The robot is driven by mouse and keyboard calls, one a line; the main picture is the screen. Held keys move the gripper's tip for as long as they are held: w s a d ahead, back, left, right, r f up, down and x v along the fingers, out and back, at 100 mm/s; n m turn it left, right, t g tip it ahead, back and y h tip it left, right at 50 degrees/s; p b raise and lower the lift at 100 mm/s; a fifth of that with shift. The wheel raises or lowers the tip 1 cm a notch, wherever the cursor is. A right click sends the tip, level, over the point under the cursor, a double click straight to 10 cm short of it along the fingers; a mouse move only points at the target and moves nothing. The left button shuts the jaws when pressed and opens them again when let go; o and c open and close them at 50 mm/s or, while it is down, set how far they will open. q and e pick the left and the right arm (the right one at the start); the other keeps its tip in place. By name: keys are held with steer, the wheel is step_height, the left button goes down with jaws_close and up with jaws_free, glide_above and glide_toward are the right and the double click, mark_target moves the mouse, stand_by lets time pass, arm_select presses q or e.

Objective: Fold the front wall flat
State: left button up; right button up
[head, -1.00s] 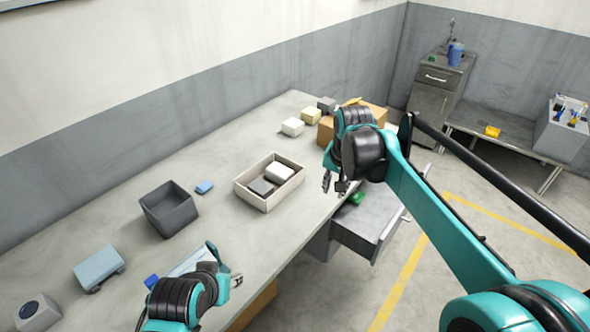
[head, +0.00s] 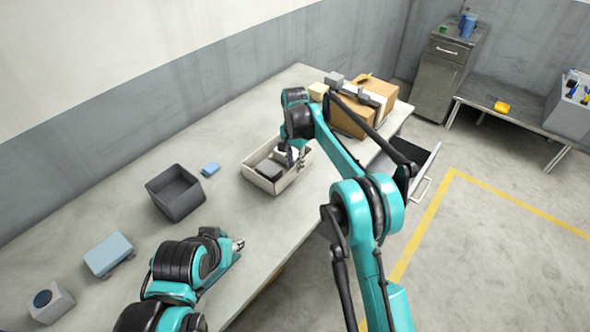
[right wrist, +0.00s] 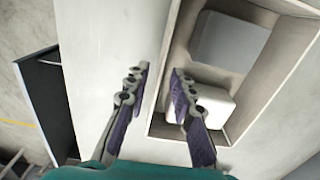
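A cream tray (head: 255,178) with low walls stands on the workbench in the head view. It holds a dark grey block (head: 268,170) and a white block, partly hidden by my right gripper (head: 293,158). In the right wrist view the gripper (right wrist: 160,72) is open, one finger outside the tray and one inside, with the tray's front wall (right wrist: 165,68) between them. I cannot tell whether the fingers touch it. The wall looks upright. The white block (right wrist: 212,105) is close beside the inner finger. My left gripper (head: 238,244) is over the bench's front; its opening is unclear.
A dark grey bin (head: 174,196) and a small blue block (head: 210,169) are left of the tray. A cardboard box (head: 350,122) stands at the bench's far right end. An open drawer (head: 421,162) juts from the bench's front. Bare bench surrounds the tray.

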mark_target(296, 178)
steer(key=shift+f, duration=1.15)
steer(key=shift+c, duration=0.4)
jaws_close()
steer(key=shift+s+d, duration=0.1)
steer(key=t+y, duration=0.1)
steer(key=s+d+t+y+b, duration=0.1)
steer(key=y, duration=0.1)
steer(key=shift+d+f, duration=0.15)
steer(key=shift+d, duration=0.15)
steer(key=shift+s+d+f+t+y+b, duration=0.15)
steer(key=shift+s+d+t+y+b, duration=0.1)
steer(key=shift+t+y+b, duration=0.35)
steer(key=shift+s+d+f+t+y+b, duration=0.2)
steer(key=shift+t+y+b, duration=0.15)
steer(key=shift+y, duration=0.35)
